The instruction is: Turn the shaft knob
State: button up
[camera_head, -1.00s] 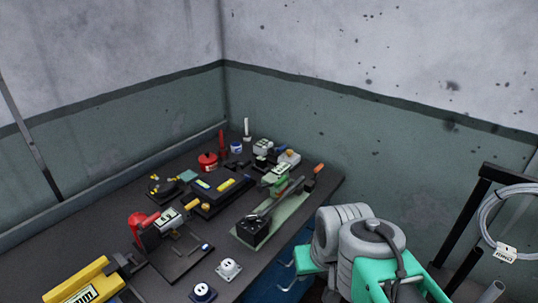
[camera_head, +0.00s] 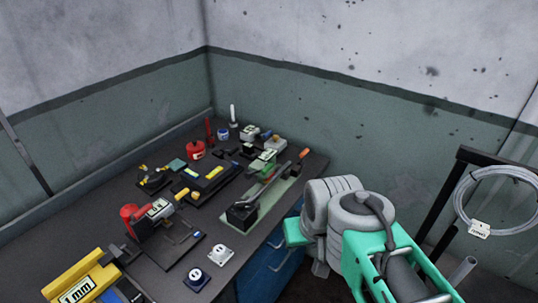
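I cannot tell for sure which part is the shaft knob. One device on the dark workbench (camera_head: 100,228) has a green base plate (camera_head: 271,204), a black block (camera_head: 242,215) at its near end, a long grey bar and an orange handle (camera_head: 304,153) at its far end. Another device left of it has a red round part (camera_head: 130,214) and a small yellow part (camera_head: 194,197). My grey and teal arm is at the lower right, beside the bench's right edge. No gripper fingers show.
A yellow device (camera_head: 88,272) marked "1mm" is at the near left. Two small socket-like blocks (camera_head: 220,253) (camera_head: 195,280) lie near the front edge. A red can (camera_head: 195,150) stands further back. A black rack with a coiled cable (camera_head: 461,202) is at the right. Blue drawers (camera_head: 270,262) are below.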

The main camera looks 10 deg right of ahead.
aim_at(240, 203)
jog(key=u, duration=0.45)
jog(key=k, duration=0.55)
jog(key=u, duration=0.75)
jog(key=i, duration=0.95)
jog(key=z, duration=0.8)
